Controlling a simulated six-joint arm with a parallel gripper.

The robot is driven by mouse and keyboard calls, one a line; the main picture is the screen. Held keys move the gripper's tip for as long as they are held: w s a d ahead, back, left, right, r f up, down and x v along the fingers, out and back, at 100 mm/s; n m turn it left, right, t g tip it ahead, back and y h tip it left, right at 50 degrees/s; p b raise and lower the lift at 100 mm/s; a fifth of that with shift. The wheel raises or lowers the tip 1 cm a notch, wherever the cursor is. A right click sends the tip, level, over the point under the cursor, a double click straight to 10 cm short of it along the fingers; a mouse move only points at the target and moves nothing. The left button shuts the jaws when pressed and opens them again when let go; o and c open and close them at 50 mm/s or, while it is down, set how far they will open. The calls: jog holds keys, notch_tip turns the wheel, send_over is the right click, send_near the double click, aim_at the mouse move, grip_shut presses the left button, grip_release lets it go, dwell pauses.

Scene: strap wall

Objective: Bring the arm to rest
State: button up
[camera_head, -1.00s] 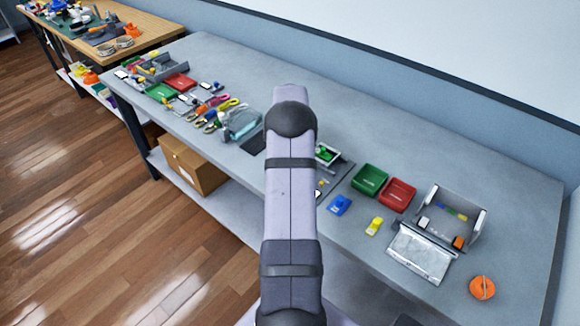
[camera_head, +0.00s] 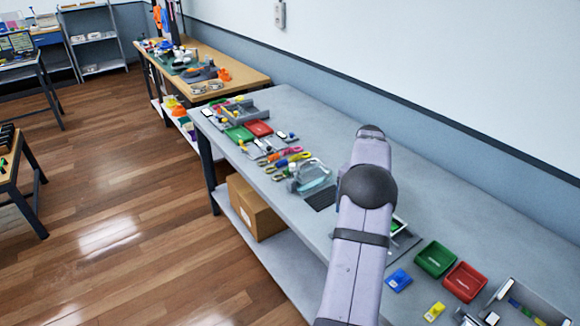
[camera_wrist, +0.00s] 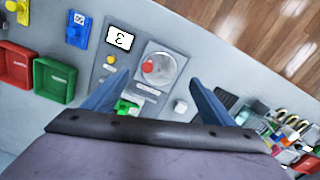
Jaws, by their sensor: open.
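My gripper (camera_wrist: 156,72) shows in the wrist view as two blue fingers spread wide apart, with nothing between their tips that it holds. It hangs above a grey panel (camera_wrist: 124,74) that bears a small display, a yellow knob and a round clear-covered dial with a red part. A green piece (camera_wrist: 126,107) shows partly between the fingers, lower down. In the head view my arm stretches over the grey workbench (camera_head: 480,190); the gripper's fingers are hidden behind it there.
A green bin (camera_head: 435,259) and a red bin (camera_head: 465,282) stand right of my arm, near a blue item (camera_head: 399,280) and a yellow item (camera_head: 434,312). Several tools and a clear-lidded box (camera_head: 312,176) lie to the left. A cardboard box (camera_head: 256,207) sits on the lower shelf.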

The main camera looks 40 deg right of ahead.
jog(key=w+a+r+n, duration=0.1)
jog(key=a+n, duration=0.3)
jog(key=a, duration=0.8)
jog(key=w+a+r+n, duration=0.2)
jog(key=a+n, duration=0.1)
jog(key=a, duration=0.9)
jog(key=s+a+f+n, duration=0.3)
jog(key=s+a+n, duration=0.4)
jog(key=s+a, duration=0.8)
jog(key=a, duration=0.2)
jog(key=shift+s+a+f+n, duration=0.2)
jog(key=shift+a+n, duration=0.1)
jog(key=shift+a, duration=0.1)
